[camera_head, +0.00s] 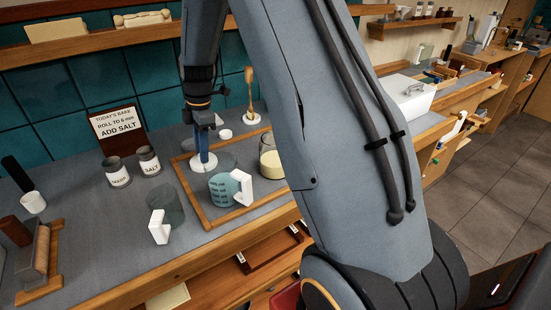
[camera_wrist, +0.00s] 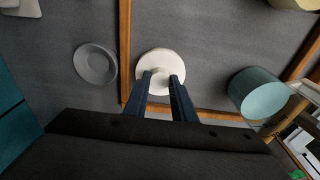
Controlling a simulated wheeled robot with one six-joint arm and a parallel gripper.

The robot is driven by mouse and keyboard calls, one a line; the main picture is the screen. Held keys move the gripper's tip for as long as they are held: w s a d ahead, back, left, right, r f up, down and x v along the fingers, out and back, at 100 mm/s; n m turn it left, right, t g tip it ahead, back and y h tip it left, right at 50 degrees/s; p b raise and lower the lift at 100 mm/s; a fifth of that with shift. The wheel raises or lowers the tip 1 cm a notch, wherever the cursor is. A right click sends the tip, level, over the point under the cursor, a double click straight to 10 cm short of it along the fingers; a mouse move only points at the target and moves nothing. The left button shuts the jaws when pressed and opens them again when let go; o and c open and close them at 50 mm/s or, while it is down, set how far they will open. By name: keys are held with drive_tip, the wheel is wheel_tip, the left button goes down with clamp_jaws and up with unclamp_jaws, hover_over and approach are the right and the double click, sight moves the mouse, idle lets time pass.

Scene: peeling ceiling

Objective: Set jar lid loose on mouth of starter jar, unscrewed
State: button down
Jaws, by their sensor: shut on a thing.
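The jar lid (camera_head: 205,165) is a white disc with a small knob. My gripper (camera_head: 203,152) points straight down and its two blue fingers are closed on the lid's knob. The starter jar (camera_head: 268,164) is glass with cream-coloured contents and stands to the right of the lid, partly hidden by my arm. Part of a cream round thing, likely the jar, shows at the wrist view's top right (camera_wrist: 292,4).
A wood-edged tray (camera_head: 237,212) lies under this area. A teal printed cup (camera_head: 222,189) with a white handle stands between lid and front edge. Left are a clear cup (camera_head: 167,203) and labelled jars (camera_head: 149,161). A small dish (camera_head: 225,134) is behind the tray.

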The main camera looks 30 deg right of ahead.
drive_tip(key=shift+r+p, duration=1.05)
drive_tip(key=shift+r, duration=0.8)
idle(0.6)
drive_tip(key=shift+r+p, duration=1.35)
drive_tip(key=shift+r, duration=1.1)
